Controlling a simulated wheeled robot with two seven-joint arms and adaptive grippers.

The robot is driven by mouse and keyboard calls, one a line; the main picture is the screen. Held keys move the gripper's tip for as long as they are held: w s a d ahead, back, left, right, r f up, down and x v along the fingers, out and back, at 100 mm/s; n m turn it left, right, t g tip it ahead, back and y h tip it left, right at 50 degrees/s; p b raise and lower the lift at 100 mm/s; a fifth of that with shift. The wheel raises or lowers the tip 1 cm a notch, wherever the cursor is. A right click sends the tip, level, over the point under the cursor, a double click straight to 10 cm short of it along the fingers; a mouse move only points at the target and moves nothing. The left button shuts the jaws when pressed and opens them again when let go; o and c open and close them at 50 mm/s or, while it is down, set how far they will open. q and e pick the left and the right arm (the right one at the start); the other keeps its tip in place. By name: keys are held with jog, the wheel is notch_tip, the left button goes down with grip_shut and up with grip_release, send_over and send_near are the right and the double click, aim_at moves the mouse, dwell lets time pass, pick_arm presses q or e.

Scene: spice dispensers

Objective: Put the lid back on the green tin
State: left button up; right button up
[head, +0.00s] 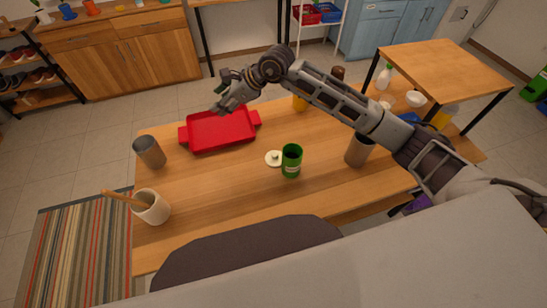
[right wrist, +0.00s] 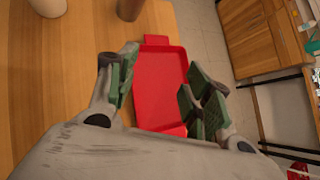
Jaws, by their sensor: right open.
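The green tin (head: 291,161) stands upright on the wooden table, with an open dark top. A round cream lid with a small knob (head: 274,158) lies on the table just left of the tin, close beside it. My right gripper (head: 219,98) is open and empty above the far edge of the red tray, far from the tin and lid. In the right wrist view its green-padded fingers (right wrist: 160,90) are spread over the tray, with nothing between them. My left gripper is not in view.
The red tray (head: 222,131) is empty. A grey cylinder (head: 150,152) and a white pot (head: 151,207) with a wooden utensil stand at the left. A brownish cylinder (head: 358,150) stands right of the tin, under my right arm. The table's front middle is clear.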

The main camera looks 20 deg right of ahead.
jog(key=s+d+f+m+g+h, duration=0.2)
jog(key=s+d+f+m+h, duration=0.1)
jog(key=d+f+m+h, duration=0.25)
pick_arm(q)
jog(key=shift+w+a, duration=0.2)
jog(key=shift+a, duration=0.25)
pick_arm(e)
jog(key=m+g+h, duration=0.3)
jog(key=m, duration=0.7)
send_over(274, 153)
jog(key=shift+f+n, duration=0.25)
jog(key=shift+f, duration=0.9)
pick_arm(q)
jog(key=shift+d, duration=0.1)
pick_arm(e)
notch_tip(274, 153, down, 7)
jog(key=shift+s+f+p, duration=0.1)
jog(key=shift+p, duration=0.2)
jog(key=shift+f, duration=0.6)
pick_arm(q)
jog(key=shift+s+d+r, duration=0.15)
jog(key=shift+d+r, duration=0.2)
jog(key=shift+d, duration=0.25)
pick_arm(e)
jog(key=shift+f, duration=0.1)
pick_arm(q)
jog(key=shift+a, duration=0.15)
